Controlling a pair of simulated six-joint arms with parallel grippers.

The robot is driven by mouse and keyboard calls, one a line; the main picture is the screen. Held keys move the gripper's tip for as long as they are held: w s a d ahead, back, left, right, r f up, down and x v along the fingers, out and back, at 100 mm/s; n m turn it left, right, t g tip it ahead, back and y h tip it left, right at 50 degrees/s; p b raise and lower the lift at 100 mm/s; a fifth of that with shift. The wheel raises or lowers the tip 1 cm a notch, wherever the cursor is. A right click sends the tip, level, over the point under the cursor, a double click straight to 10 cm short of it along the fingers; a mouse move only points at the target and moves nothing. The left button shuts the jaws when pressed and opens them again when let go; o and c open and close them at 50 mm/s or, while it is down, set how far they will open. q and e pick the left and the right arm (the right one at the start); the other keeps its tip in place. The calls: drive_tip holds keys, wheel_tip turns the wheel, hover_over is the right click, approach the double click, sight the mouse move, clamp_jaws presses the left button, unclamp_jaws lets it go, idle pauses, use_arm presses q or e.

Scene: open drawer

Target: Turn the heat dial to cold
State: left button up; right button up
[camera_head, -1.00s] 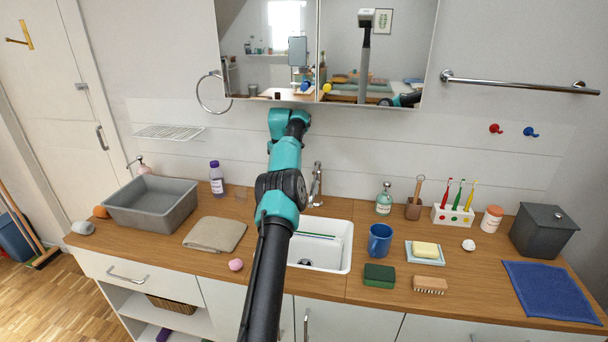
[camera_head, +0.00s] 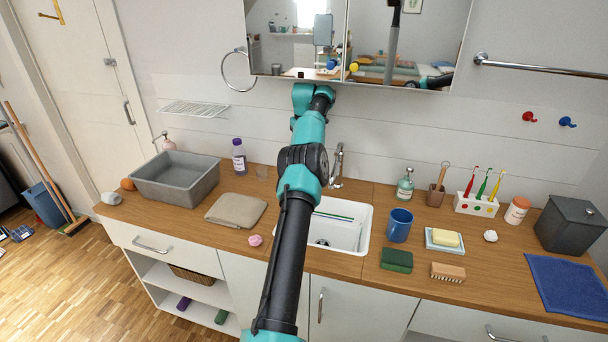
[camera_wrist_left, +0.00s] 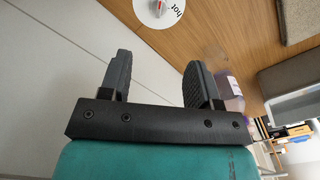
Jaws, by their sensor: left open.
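The heat dial (camera_wrist_left: 160,8) is a white disc lettered "hot" at the top edge of the left wrist view, cut off by the frame. A grey knob with a bit of red sits on it. The rest of its lettering is out of frame. I cannot make out the dial in the head view. My left gripper (camera_wrist_left: 158,75) is open, its two dark fingers apart with nothing between them, and the dial lies beyond the fingertips. In the head view my arm reaches over the sink towards the wall, and its gripper is hidden. My right gripper is not in view.
The white sink (camera_head: 354,237) and tap (camera_head: 338,165) are beside my arm. A purple bottle (camera_head: 239,156), grey basin (camera_head: 176,194) and folded cloth (camera_head: 236,210) stand left. A blue mug (camera_head: 399,225) and green sponge (camera_head: 397,260) are right. A mirror cabinet (camera_head: 346,40) hangs above.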

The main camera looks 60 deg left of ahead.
use_arm(q)
drive_tip(key=shift+f, duration=0.1)
wheel_tip(320, 180, down, 17)
drive_tip(key=shift+f, duration=0.1)
idle(0.7)
drive_tip(key=shift+c, duration=0.2)
drive_tip(key=c, duration=0.8)
drive_tip(key=shift+w+n, duration=0.2)
drive_tip(key=shift+n, duration=2.2)
